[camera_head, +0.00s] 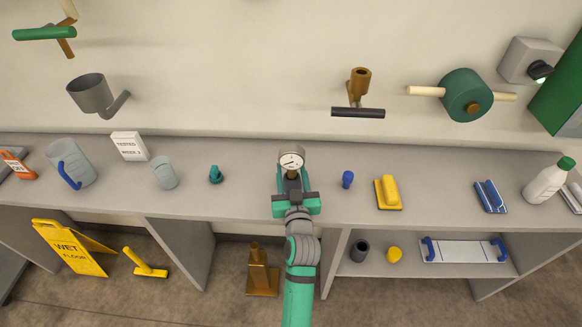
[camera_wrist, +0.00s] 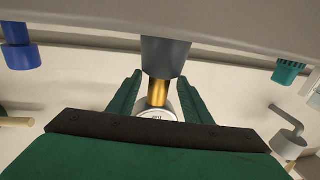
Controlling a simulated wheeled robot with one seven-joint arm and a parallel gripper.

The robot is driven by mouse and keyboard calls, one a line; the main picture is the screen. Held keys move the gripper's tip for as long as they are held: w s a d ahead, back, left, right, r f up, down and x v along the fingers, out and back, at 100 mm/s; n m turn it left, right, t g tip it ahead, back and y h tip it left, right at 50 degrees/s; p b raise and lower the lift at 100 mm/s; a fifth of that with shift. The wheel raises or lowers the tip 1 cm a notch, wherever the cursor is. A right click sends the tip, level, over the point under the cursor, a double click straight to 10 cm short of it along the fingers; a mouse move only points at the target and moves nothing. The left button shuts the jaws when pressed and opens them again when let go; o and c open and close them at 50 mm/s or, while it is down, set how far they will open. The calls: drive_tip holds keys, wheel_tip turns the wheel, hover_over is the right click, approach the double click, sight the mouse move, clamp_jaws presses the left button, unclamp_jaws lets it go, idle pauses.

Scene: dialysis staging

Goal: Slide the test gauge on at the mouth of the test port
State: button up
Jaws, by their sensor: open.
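The test gauge (camera_head: 291,159) has a round white dial with a dark rim and a brass stem. It stands over the counter in the middle of the head view. In the wrist view the gauge (camera_wrist: 157,115) is partly hidden by my gripper; its brass stem meets a dark grey cylinder (camera_wrist: 166,57) at the counter. I cannot tell whether this cylinder is the test port or a holder. My gripper (camera_head: 294,181) is open, with its green fingers on either side of the stem. The wrist view shows gaps between the fingers (camera_wrist: 159,88) and the stem.
On the counter (camera_head: 240,195), a teal knob piece (camera_head: 215,175) is left of the gauge; a blue knob piece (camera_head: 347,179) and a yellow block (camera_head: 388,193) are right. A brown wall pipe (camera_head: 360,78) with a black bar is above right. Counter between these is clear.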

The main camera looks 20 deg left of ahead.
drive_tip(key=shift+d, duration=0.15)
clamp_jaws()
drive_tip(key=shift+r, duration=0.15)
